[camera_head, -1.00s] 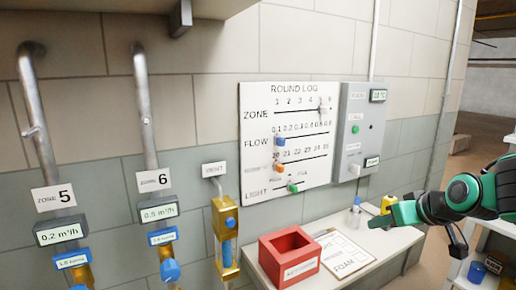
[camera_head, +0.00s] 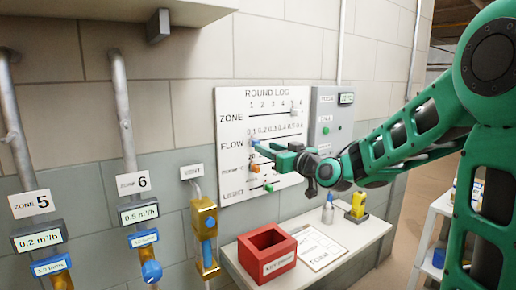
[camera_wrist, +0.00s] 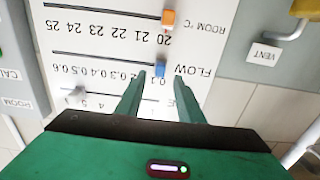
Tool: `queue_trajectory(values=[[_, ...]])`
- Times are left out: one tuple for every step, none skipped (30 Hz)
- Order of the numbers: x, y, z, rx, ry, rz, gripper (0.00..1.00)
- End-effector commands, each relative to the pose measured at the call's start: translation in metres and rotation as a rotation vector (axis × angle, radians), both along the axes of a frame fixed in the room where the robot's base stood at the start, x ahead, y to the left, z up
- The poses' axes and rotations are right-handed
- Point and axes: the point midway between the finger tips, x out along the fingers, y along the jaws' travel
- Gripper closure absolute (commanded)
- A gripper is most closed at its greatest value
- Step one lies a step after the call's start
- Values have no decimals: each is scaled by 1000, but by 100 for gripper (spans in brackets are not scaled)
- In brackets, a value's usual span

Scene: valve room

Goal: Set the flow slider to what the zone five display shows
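The zone five display (camera_head: 38,238) on the left pipe reads 0.2 m³/h. The blue flow slider (camera_wrist: 159,71) sits at the low end of the FLOW scale on the ROUND LOG board (camera_head: 232,103), by the 0.1 mark. The wrist view shows the board upside down. My gripper (camera_wrist: 159,78) is open, with one fingertip on each side of the blue slider. I cannot tell whether the fingers touch it. In the head view my gripper (camera_head: 266,149) reaches to the board from the right and partly covers the FLOW line.
An orange room-temperature slider (camera_wrist: 170,18), a grey zone slider (camera_wrist: 76,94) and a green light slider (camera_head: 269,187) are close by on the board. A red box (camera_head: 265,262) stands on the shelf below. The zone six display (camera_head: 139,214) reads 0.5 m³/h.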

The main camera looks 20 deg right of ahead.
Motion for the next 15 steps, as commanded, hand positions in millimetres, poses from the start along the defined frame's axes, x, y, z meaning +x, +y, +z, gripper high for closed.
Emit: queue_trajectory(values=[[9, 4, 0, 1, 0, 3, 66], [14, 5, 0, 0, 1, 1, 66], [20, 7, 0, 0, 1, 2, 66], [25, 8, 0, 0, 0, 1, 66], [29, 10, 0, 0, 0, 1, 66], [34, 12, -1, 1, 1, 2, 66], [37, 12, 0, 0, 0, 1, 66], [40, 13, 0, -1, 0, 0, 66], [44, 14, 0, 0, 0, 0, 66], [46, 14, 0, 1, 1, 0, 66], [48, 15, 0, 1, 1, 0, 66], [50, 15, 0, 1, 0, -1, 66], [51, 16, 0, 1, 0, -1, 66], [52, 16, 0, 0, 0, -2, 66], [53, 16, 0, 0, 0, -2, 66]])
